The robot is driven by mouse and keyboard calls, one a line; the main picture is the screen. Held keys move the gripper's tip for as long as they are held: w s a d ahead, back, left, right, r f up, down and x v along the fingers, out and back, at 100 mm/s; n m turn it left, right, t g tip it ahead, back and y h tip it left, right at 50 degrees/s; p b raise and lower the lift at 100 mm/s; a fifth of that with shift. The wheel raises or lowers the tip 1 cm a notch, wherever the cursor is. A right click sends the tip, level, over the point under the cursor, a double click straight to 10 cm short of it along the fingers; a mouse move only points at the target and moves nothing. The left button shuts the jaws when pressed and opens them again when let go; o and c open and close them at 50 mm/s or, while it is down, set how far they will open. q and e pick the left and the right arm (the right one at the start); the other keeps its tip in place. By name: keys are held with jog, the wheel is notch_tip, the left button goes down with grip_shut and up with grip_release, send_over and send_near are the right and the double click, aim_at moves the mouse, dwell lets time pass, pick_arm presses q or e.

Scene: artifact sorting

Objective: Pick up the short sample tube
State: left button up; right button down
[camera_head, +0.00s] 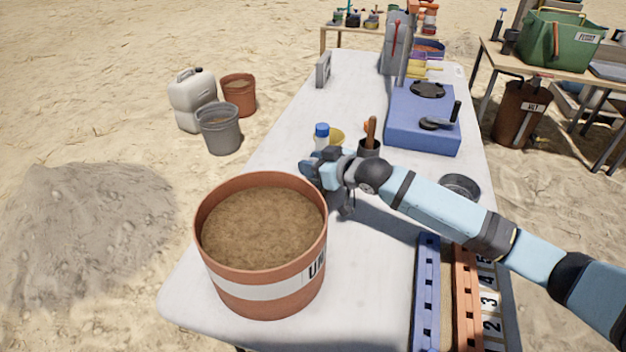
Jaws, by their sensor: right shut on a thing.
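The short sample tube, a small clear tube with a blue cap (322,130), stands out just above my right gripper in the head view. My right gripper (322,162) reaches in from the right over the white table, behind the large orange bucket. It is shut on the tube, which looks upright. The fingers' contact and the tube's lower part are hidden by the gripper body. My left gripper is not in view.
The orange bucket of soil (262,297) stands close in front of my right gripper. A dark cup with a wooden-handled tool (369,148) and a yellow bowl (336,137) are close behind. A blue device (424,135) stands farther back. Blue and orange racks (428,290) lie at front right.

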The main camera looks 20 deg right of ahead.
notch_tip(320, 180, up, 20)
jog(key=p, duration=0.4)
dwell(0.4)
